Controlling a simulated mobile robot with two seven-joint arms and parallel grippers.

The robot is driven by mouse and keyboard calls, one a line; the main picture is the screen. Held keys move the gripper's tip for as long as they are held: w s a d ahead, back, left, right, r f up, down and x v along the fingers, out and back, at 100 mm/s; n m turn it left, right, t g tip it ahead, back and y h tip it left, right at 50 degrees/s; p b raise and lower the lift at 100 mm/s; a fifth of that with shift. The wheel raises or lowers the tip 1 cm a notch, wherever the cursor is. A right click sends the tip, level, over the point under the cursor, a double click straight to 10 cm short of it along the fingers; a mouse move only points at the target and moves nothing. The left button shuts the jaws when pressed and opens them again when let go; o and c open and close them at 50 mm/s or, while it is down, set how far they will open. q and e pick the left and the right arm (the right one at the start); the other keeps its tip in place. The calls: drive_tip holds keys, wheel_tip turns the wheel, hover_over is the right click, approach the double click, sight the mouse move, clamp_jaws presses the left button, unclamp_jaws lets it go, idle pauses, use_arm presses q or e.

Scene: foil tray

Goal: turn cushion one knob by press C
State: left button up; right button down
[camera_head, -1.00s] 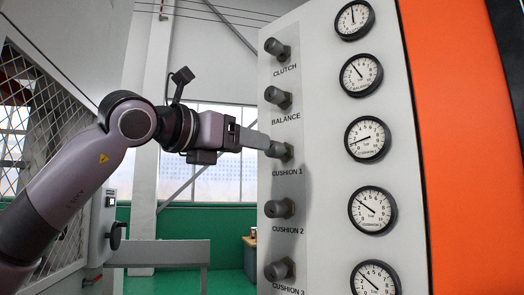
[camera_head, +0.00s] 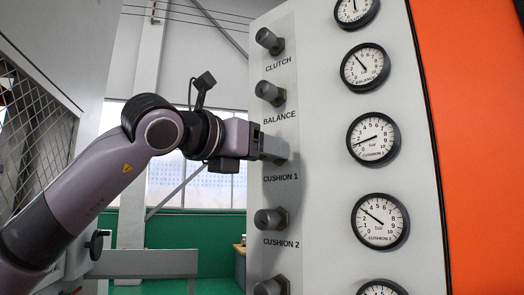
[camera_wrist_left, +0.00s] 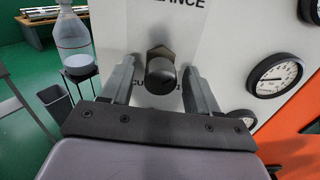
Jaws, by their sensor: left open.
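The cushion 1 knob (camera_head: 283,158) is a grey knob on the pale press panel, above its "CUSHION 1" label. In the head view my left gripper (camera_head: 277,147) reaches it from the left and partly hides it. In the left wrist view the dark round knob face (camera_wrist_left: 160,73) with a wider base behind it stands between the two spread fingers of my left gripper (camera_wrist_left: 160,88). Gaps show on both sides of the knob. The cushion 1 gauge (camera_head: 374,139) has its needle pointing left and slightly down, near 2. My right gripper is in neither view.
The balance knob (camera_head: 270,93) is above and the cushion 2 knob (camera_head: 270,219) below, both close by. The clutch knob (camera_head: 269,41) is higher. A bottle (camera_wrist_left: 70,38) stands on a small stand left in the wrist view. A mesh guard (camera_head: 35,145) is at far left.

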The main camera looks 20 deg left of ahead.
use_arm(q)
drive_tip(key=shift+c, duration=0.2)
drive_tip(key=c, duration=1)
